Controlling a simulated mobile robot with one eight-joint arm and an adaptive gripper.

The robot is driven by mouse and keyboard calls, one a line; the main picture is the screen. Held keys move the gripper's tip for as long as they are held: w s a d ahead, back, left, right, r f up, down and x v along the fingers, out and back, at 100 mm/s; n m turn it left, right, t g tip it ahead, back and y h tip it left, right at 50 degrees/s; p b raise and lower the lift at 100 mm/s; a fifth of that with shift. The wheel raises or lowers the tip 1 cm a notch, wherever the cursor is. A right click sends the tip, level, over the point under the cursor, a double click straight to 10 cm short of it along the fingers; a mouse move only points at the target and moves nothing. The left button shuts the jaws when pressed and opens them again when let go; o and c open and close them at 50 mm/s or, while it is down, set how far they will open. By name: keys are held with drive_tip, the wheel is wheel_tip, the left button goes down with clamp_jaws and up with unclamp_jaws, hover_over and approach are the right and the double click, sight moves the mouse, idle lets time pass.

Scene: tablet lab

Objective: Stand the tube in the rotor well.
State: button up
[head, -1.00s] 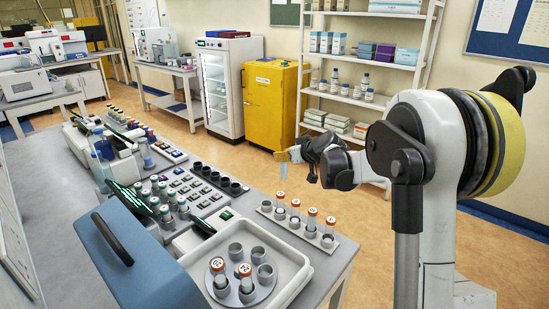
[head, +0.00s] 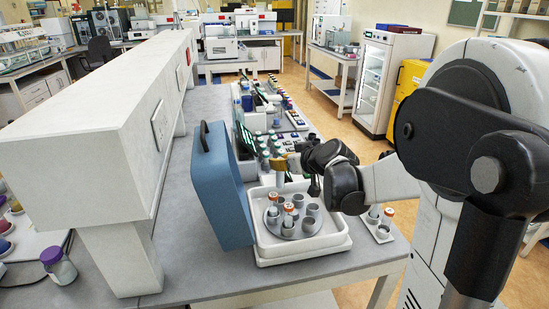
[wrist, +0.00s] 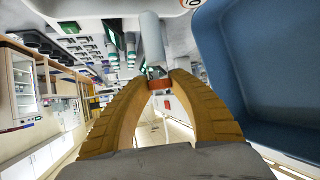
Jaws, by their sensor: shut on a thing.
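The tube (head: 280,181) hangs below my gripper (head: 281,163), pale and roughly upright. In the wrist view the fingers (wrist: 158,80) are shut on its orange cap (wrist: 160,85), and the pale tube body (wrist: 152,42) extends away from them. The grey round rotor (head: 292,232) sits in the white centrifuge basin, with orange-capped tubes in some wells and open wells on its right (head: 312,210). My gripper is above the far side of the rotor. The held tube's lower end appears clear of the rotor; which well lies beneath it I cannot tell.
The raised blue centrifuge lid (head: 222,187) stands close left of my gripper and fills the right of the wrist view (wrist: 260,80). A rack (head: 378,232) with capped tubes is right of the basin (head: 310,250). Green-capped tubes (head: 264,150) stand behind.

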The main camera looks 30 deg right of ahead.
sight(282, 184)
drive_tip(key=shift+a+f, duration=0.15)
drive_tip(key=shift+f, duration=0.2)
wheel_tip(282, 184, down, 6)
drive_tip(key=b, duration=0.5)
drive_tip(key=shift+f, duration=0.1)
drive_tip(key=shift+f+b, duration=0.65)
drive_tip(key=shift+b, duration=0.05)
drive_tip(key=o, duration=0.9)
drive_tip(key=shift+s, duration=0.15)
drive_tip(key=v, duration=1.2)
drive_tip(key=shift+r, duration=0.15)
